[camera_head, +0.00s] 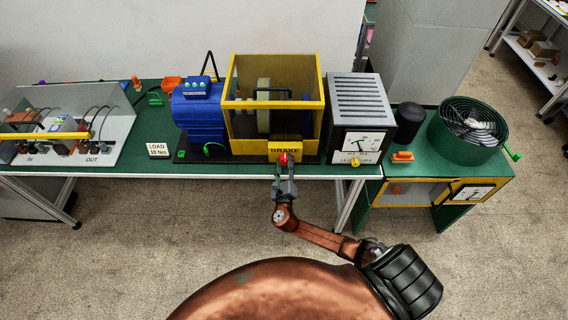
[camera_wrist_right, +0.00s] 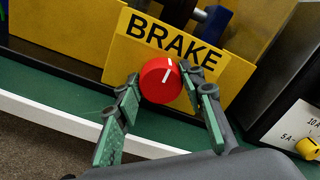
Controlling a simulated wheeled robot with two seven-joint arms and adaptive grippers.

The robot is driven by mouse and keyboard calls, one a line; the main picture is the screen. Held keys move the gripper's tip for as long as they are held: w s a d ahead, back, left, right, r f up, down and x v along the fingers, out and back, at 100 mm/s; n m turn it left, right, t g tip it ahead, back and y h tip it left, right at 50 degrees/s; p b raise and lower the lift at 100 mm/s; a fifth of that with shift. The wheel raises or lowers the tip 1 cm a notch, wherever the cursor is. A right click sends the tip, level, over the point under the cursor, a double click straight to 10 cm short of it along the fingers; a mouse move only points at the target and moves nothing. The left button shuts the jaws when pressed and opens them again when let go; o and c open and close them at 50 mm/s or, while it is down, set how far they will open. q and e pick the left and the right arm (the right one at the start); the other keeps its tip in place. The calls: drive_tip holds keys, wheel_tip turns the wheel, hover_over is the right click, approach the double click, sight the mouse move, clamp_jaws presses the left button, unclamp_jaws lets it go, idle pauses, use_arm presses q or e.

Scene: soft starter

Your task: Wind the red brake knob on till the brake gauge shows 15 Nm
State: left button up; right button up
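The red brake knob (camera_wrist_right: 163,80) has a white pointer line, tilted slightly right of upright in the right wrist view. It sits on a yellow panel lettered BRAKE (camera_wrist_right: 205,62); the knob also shows in the head view (camera_head: 283,159). My right gripper (camera_wrist_right: 160,74) is open, with one green-padded finger on each side of the knob and narrow gaps visible. In the head view, my right gripper (camera_head: 284,170) reaches the knob from the front. A white dial (camera_head: 364,142) is on the grey box to the right; its reading and unit are too small to tell. My left gripper is not visible.
A card (camera_head: 158,150) reads LOAD 10 Nm. A blue motor (camera_head: 199,118) stands left of the yellow-framed housing (camera_head: 233,136). A yellow selector knob (camera_wrist_right: 306,149) is to the right. Another dial (camera_head: 473,193) is on the green cart. Floor in front is clear.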

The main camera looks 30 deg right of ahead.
drive_tip(key=shift+a, duration=0.1)
drive_tip(key=c, duration=0.5)
drive_tip(key=shift+c, duration=0.2)
